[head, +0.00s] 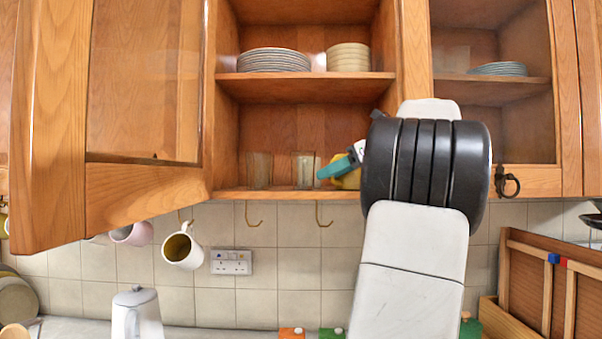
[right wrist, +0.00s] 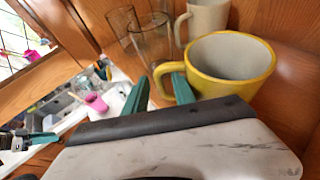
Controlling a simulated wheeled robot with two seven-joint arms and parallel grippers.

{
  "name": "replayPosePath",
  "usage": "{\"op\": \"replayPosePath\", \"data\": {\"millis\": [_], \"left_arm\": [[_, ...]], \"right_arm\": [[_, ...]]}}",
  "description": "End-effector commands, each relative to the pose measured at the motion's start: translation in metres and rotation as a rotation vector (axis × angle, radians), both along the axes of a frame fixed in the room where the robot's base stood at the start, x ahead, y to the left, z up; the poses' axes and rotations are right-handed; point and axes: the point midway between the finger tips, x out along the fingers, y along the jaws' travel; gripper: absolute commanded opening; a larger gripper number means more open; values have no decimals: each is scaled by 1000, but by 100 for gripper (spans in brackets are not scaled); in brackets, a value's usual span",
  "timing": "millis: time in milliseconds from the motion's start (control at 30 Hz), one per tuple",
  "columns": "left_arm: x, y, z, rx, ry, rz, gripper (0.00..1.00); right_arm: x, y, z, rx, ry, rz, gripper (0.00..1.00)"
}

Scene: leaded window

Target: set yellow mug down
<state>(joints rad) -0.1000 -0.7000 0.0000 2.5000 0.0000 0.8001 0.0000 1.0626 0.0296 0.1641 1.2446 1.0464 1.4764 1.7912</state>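The yellow mug (right wrist: 230,68) has a pale inside and stands upright on the cupboard's lower shelf in the right wrist view. In the head view only a small part of the yellow mug (head: 348,180) shows beside my right wrist. My right gripper (right wrist: 162,90) has its two teal fingers apart, around the mug's handle, with a gap visible between finger and handle. In the head view my right gripper (head: 335,168) reaches into the cupboard and is mostly hidden. A teal-tipped gripper, seemingly my left (right wrist: 40,138), shows small at the left of the wrist view.
Two clear glasses (head: 259,170) stand on the lower shelf (head: 228,194), left of the mug. A white mug (right wrist: 205,18) is close behind it. Plates (head: 274,60) and bowls (head: 348,57) fill the upper shelf. The open cupboard door (head: 60,120) stands out at left. Mugs (head: 182,248) hang below.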

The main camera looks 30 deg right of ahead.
Motion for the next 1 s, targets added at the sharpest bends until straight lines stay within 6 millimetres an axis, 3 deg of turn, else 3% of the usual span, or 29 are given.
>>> {"op": "replayPosePath", "data": {"millis": [267,700,1000], "left_arm": [[0,0,0,0,0,0,36],[0,0,0,0,0,0,36],[0,0,0,0,0,0,36]], "right_arm": [[-4,-2,4,-1,0,-2,32],[-74,-39,37,-2,0,-4,32],[-98,-50,48,-1,-1,-1,32]]}}
